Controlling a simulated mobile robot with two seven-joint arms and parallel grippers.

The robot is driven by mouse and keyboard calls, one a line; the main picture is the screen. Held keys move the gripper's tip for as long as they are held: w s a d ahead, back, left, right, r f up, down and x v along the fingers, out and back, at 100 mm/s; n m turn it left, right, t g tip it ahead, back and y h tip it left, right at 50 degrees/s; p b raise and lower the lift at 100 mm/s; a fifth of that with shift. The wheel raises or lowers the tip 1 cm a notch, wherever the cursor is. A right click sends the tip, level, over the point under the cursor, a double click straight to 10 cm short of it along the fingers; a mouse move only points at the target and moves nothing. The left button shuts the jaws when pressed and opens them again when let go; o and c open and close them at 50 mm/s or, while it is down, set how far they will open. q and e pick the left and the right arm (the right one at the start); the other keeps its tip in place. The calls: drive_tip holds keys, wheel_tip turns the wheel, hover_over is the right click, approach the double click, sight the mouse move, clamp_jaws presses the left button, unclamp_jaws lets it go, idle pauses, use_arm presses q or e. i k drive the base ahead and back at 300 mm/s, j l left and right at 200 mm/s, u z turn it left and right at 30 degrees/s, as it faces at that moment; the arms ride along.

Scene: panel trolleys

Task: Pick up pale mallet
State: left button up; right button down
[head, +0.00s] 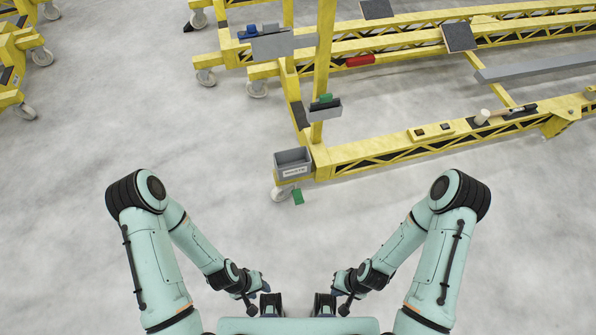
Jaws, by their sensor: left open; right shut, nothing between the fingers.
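A pale mallet (482,117) lies on the front yellow beam of the trolley, at the right. Its head is a cream cylinder, and a thin handle seems to run right from it towards dark items, though it is too small to tell clearly. My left gripper (268,303) is at the bottom centre, close to my body, open, with its fingers hard to make out. My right gripper (326,303) is just right of it, shut and empty. Both grippers are far from the mallet and touch nothing on the trolley.
The yellow trolley frame (400,147) spans the upper right, with an upright post at its left end. A grey bin (293,163) sits at its near corner above a caster. A yellow block (431,132) and a red item (360,61) lie on beams. Grey floor (130,120) is clear at left.

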sight(483, 114)
drive_tip(key=z, duration=1.25)
drive_tip(key=i+l+u, duration=0.25)
drive_tip(key=l, duration=0.25)
drive_tip(key=i, duration=0.1)
